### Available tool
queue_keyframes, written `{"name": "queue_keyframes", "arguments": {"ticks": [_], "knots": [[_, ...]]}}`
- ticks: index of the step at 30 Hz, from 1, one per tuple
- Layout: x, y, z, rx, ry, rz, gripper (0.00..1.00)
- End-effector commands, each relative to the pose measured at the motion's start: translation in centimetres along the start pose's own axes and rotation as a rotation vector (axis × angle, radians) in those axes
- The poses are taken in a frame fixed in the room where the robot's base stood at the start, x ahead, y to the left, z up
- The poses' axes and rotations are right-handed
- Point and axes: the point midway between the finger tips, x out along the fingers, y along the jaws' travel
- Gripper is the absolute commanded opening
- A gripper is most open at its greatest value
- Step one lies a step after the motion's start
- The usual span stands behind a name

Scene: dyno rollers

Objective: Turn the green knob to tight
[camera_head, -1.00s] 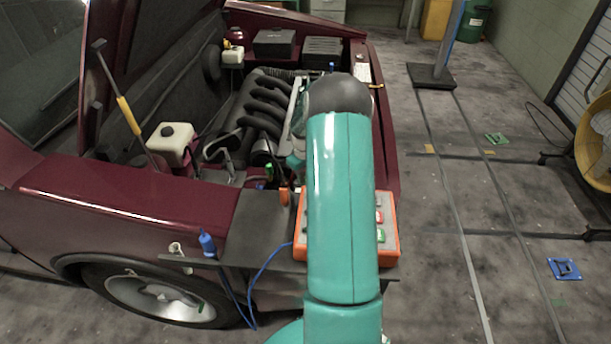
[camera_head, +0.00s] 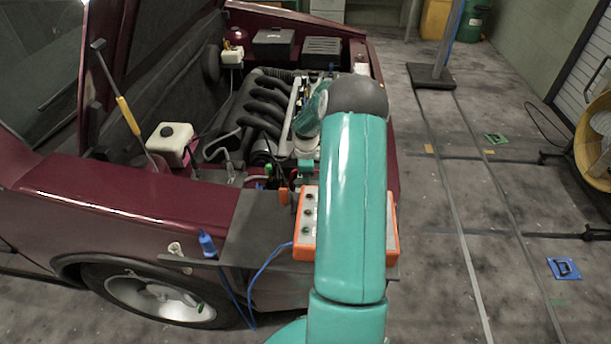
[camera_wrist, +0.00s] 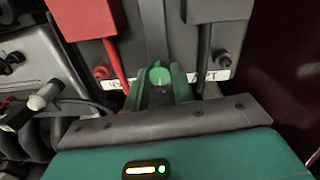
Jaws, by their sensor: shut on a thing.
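The green knob (camera_wrist: 159,76) shows in the wrist view, top centre, between the two green fingers of my gripper (camera_wrist: 161,88). The fingers are shut on it, and they hide its lower part. A pale pointer line seems to run across its face. White labels lie on both sides of it: the left label (camera_wrist: 115,85) and the right label (camera_wrist: 216,76), each partly hidden, so I cannot read them in full. In the head view my gripper (camera_head: 305,170) is small, beside the orange control box, and the knob cannot be made out.
In the wrist view a red block (camera_wrist: 82,15) with a red cable stands left of the knob, and a black block (camera_wrist: 218,10) with a black cable right.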

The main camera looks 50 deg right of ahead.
Motion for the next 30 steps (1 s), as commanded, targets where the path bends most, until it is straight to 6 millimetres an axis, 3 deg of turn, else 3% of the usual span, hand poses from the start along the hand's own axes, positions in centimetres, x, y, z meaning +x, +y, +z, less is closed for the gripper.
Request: {"name": "queue_keyframes", "arguments": {"ticks": [9,23,24,26,30], "knots": [[-0.05,0.05,0.02,-0.102,0.004,0.001,0.02],[-0.05,0.06,0.02,-0.114,0.004,0.001,0.02],[-0.05,0.06,0.02,-0.113,0.004,0.001,0.33],[-0.04,0.05,0.02,-0.113,0.004,0.001,0.44],[-0.03,0.04,0.01,-0.113,0.004,0.001,0.46]]}}
